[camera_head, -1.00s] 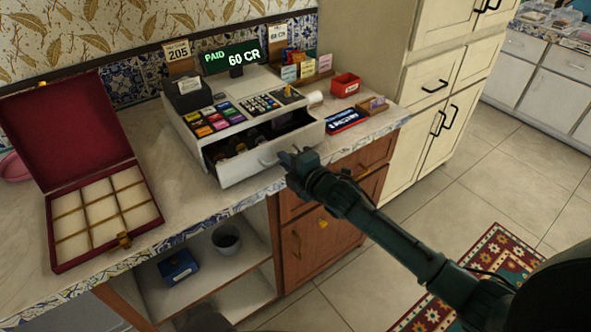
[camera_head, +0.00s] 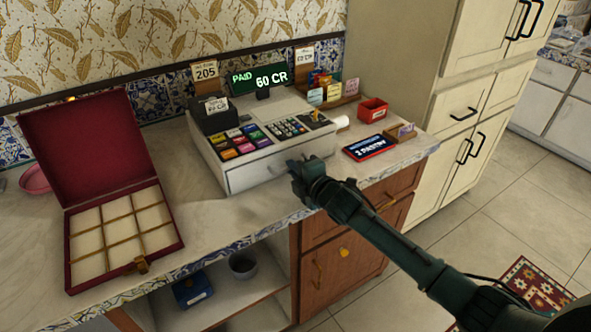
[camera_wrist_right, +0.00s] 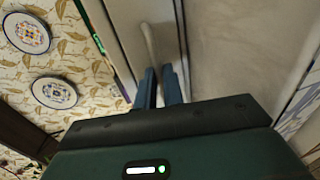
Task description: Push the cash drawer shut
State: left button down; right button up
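The cash drawer (camera_head: 262,172) is in the white cash register (camera_head: 222,166) on the counter in the head view. Its front looks level with the register body, and no open inside shows. My right gripper (camera_head: 300,172) is at the right part of the drawer front; I cannot tell whether it touches. In the right wrist view its two fingers (camera_wrist_right: 160,85) are close together with a narrow empty gap. A pale bar, seemingly the drawer handle (camera_wrist_right: 149,42), lies just past the fingertips. My left gripper is not in view.
An open red box (camera_head: 180,240) with empty compartments stands on the left of the counter. A red tray (camera_head: 373,110) and a dark blue card device (camera_head: 370,148) lie right of the register. A tall cream cabinet (camera_head: 450,110) stands at the right.

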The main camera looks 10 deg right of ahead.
jog(key=o, duration=0.4)
jog(key=shift+w+a+r, duration=0.1)
jog(key=shift+w, duration=0.15)
jog(key=shift+o, duration=0.2)
jog(key=shift+s, duration=0.1)
jog(key=shift+s, duration=0.15)
jog(key=v, duration=1.2)
jog(key=shift+s+d, duration=0.2)
jog(key=shift+s, duration=0.15)
jog(key=s+a+f+m+g+h+p, duration=0.1)
jog(key=s+f+m+g, duration=0.1)
jog(key=s+f+m, duration=0.5)
jog(key=s+a+f+m+g+h+p, duration=0.1)
jog(key=s+f+m, duration=0.5)
jog(key=s+m, duration=0.6)
jog(key=s+a+g+p, duration=0.1)
jog(key=s, duration=0.1)
jog(key=shift+s+f, duration=0.3)
jog(key=shift+f, duration=0.05)
